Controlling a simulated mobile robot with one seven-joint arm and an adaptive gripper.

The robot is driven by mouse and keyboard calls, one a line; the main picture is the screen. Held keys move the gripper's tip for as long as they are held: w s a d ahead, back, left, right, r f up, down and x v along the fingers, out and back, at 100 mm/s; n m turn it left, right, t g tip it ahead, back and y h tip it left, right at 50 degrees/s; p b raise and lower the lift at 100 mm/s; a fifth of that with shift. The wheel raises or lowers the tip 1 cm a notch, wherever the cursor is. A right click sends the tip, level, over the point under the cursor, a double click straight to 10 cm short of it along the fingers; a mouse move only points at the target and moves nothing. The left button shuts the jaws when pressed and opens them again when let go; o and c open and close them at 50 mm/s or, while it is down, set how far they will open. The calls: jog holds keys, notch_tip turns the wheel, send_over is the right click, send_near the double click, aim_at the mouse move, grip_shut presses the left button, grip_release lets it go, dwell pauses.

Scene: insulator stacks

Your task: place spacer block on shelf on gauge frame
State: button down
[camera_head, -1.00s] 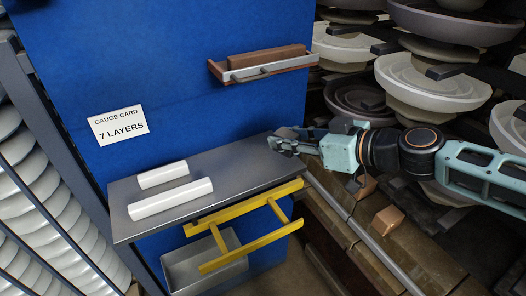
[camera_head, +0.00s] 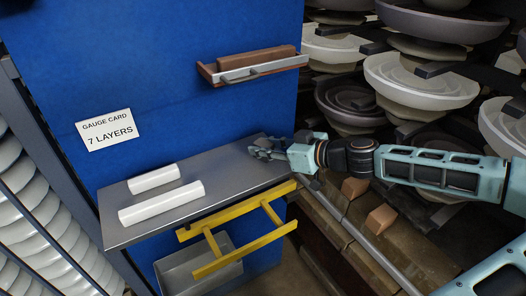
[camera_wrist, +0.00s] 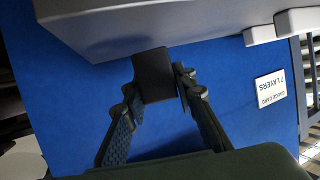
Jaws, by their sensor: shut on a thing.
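A dark spacer block (camera_wrist: 153,75) is gripped between the two fingers of my gripper (camera_wrist: 158,84) in the wrist view. In the head view my gripper (camera_head: 262,150) is over the right end of the grey metal shelf (camera_head: 225,178), near the blue panel; the block is not clearly visible there. The shelf's edge (camera_wrist: 130,38) crosses the top of the wrist view, and the block's upper end overlaps it. I cannot tell whether they touch. The blue panel (camera_head: 190,95) of the gauge frame carries the shelf and a card reading "GAUGE CARD 7 LAYERS" (camera_head: 106,130).
Two white blocks (camera_head: 153,178) (camera_head: 160,203) lie on the shelf's left part. A yellow frame (camera_head: 236,226) juts below the shelf's front, above a grey bin (camera_head: 178,272). A brown holder (camera_head: 250,67) is mounted higher up. Insulator stacks (camera_head: 420,80) stand right. The shelf's middle is clear.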

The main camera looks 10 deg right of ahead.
jog(key=shift+f, duration=0.8)
jog(key=shift+f, duration=0.1)
jog(key=c, duration=1.6)
grip_release()
jog(key=shift+s+d+r, duration=0.1)
jog(key=shift+d+r, duration=0.05)
jog(key=shift+r, duration=0.05)
jog(key=v, duration=1.1)
jog(key=shift+s+b, duration=0.3)
jog(key=shift+s, duration=0.05)
jog(key=shift+w+d, duration=0.1)
